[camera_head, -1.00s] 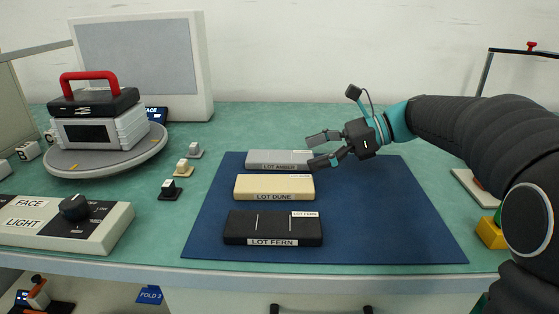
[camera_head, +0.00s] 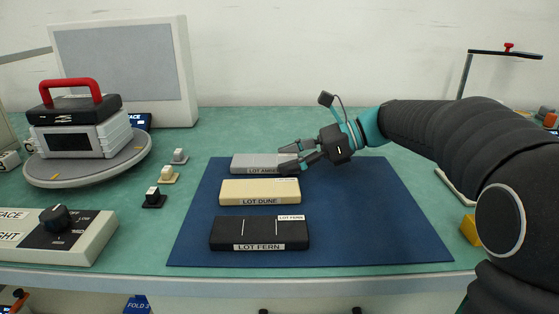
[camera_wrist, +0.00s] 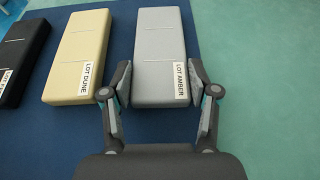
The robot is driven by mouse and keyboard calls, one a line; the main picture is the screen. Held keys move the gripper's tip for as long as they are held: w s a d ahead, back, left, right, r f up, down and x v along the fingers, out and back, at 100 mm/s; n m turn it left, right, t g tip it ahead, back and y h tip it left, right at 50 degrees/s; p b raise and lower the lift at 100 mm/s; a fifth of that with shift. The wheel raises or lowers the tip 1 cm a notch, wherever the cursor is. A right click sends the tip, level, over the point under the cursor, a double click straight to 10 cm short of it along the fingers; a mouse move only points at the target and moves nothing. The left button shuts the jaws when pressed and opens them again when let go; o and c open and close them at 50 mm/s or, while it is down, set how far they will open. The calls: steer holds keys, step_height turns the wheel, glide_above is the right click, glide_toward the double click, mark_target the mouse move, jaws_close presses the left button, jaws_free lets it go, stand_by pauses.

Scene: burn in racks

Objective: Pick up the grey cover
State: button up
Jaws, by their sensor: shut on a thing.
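The grey cover (camera_head: 250,163), labelled LOT AMBER, lies flat on the blue mat (camera_head: 370,220) at the far end of a row of three covers. In the wrist view the grey cover (camera_wrist: 160,50) has its labelled end between my fingers. My gripper (camera_head: 290,160) is shut on that end, with one finger against each long side. In the wrist view my gripper (camera_wrist: 160,95) shows both fingers at the cover's sides. The cover appears to rest on the mat; its right end is partly hidden by my fingers in the head view.
A cream cover (camera_head: 260,190) and a black cover (camera_head: 260,232) lie nearer on the mat. A round turntable (camera_head: 90,170) with a red-handled device (camera_head: 75,125) stands left, near small switches and a knob panel (camera_head: 60,235). The mat's right side is clear.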

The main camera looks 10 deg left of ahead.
steer(key=shift+r, duration=0.65)
step_height(320, 180, up, 3)
steer(key=shift+r+p, duration=0.1)
steer(key=shift+p, duration=0.25)
steer(key=s+d+r, duration=0.6)
steer(key=s+d, duration=0.1)
steer(key=d, duration=0.2)
steer(key=shift+s+r, duration=0.25)
